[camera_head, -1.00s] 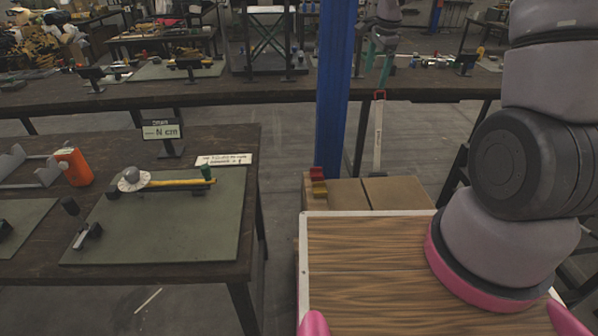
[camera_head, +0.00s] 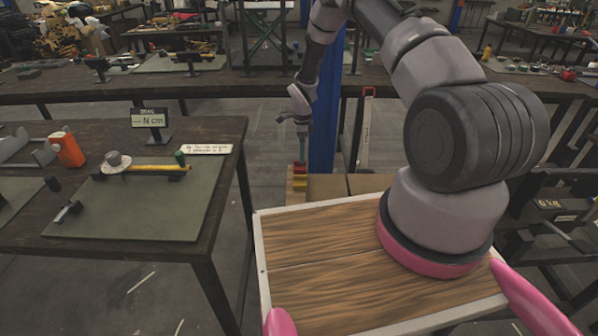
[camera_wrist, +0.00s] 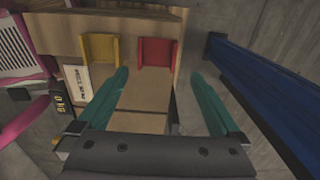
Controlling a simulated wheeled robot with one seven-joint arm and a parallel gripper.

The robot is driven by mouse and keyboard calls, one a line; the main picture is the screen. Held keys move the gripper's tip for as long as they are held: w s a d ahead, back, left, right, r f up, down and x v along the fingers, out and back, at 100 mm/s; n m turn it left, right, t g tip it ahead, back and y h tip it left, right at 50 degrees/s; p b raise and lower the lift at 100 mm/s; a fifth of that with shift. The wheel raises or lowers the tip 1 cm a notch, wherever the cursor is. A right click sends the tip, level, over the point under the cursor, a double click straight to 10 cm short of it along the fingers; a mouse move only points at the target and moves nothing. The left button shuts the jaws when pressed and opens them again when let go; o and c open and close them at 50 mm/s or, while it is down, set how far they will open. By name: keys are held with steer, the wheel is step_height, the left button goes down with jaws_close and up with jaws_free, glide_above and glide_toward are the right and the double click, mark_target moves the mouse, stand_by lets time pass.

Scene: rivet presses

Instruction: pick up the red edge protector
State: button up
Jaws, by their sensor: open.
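The red edge protector (camera_wrist: 158,53) lies on the edge of a cardboard box, just right of a yellow edge protector (camera_wrist: 101,48) in the wrist view. In the head view the red one (camera_head: 300,169) shows small above the yellow one (camera_head: 299,184), just under my fingers. My gripper (camera_wrist: 160,88) is open and empty, its green fingers spread wide. In the wrist view the red protector lies between the finger lines and beyond the tips, with a gap. In the head view my gripper (camera_head: 302,150) points down above it.
A blue post (camera_head: 325,120) stands close beside my gripper; it also shows in the wrist view (camera_wrist: 262,98). The cardboard box (camera_head: 328,187) has a label in the wrist view. A dark workbench (camera_head: 215,262) stands at left.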

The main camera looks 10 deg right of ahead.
mark_target(300, 172)
steer(key=shift+s+d+f, duration=0.15)
steer(key=shift+f, duration=1.4)
steer(key=shift+s+d+f, duration=0.1)
steer(key=shift+s+f, duration=0.05)
steer(key=shift+f, duration=1.35)
steer(key=c, duration=1.3)
